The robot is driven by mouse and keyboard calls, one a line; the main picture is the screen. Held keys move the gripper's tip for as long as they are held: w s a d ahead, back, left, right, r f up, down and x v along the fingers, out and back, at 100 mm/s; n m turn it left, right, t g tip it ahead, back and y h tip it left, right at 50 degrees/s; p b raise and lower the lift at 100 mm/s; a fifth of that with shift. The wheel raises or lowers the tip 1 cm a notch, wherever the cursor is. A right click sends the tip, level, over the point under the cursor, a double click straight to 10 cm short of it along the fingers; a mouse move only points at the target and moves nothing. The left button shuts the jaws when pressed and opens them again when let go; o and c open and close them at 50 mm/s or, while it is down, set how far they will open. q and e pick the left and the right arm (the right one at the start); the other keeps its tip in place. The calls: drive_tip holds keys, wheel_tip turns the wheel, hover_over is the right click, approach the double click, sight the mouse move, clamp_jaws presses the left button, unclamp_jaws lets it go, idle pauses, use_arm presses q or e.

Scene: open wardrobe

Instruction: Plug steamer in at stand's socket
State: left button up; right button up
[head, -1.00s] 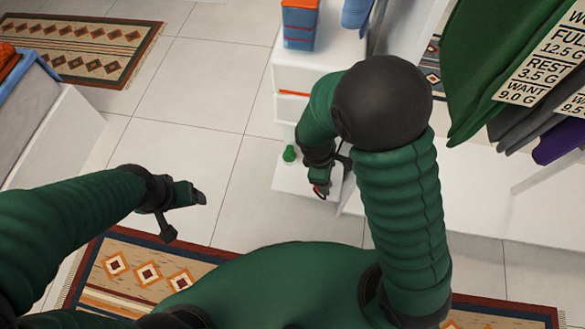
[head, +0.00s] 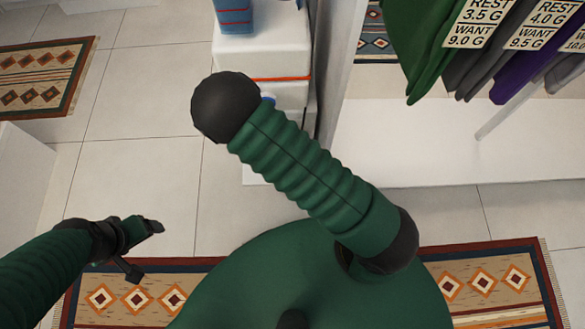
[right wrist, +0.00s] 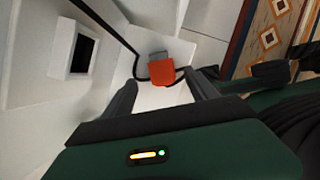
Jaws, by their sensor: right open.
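In the right wrist view, an orange-red block with a grey end, which looks like the plug (right wrist: 161,70), sits over a white surface between and beyond my right gripper's (right wrist: 162,92) fingers. The fingers are apart, and I see no clear contact with it. A dark cable (right wrist: 105,24) runs down towards it. A dark rectangular opening in a white frame, possibly the socket (right wrist: 82,55), is to the left. In the head view my right arm hides its own gripper. My left gripper (head: 152,227) hangs over the floor at the left, away from these things; its jaw opening is unclear.
A white drawer cabinet (head: 262,55) with a blue striped container (head: 235,17) on it stands beyond my right arm. Green, grey and purple hanging clothes (head: 440,45) with tags are at the upper right. Patterned rugs (head: 45,75) lie on the tiled floor, which is otherwise clear at left.

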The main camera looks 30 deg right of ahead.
drive_tip(key=b+x, duration=0.2)
drive_tip(key=x, duration=0.2)
drive_tip(key=shift+s+f, duration=0.15)
drive_tip(key=shift+f, duration=0.2)
drive_tip(key=shift+r, duration=0.15)
clamp_jaws()
drive_tip(key=shift+r, duration=0.1)
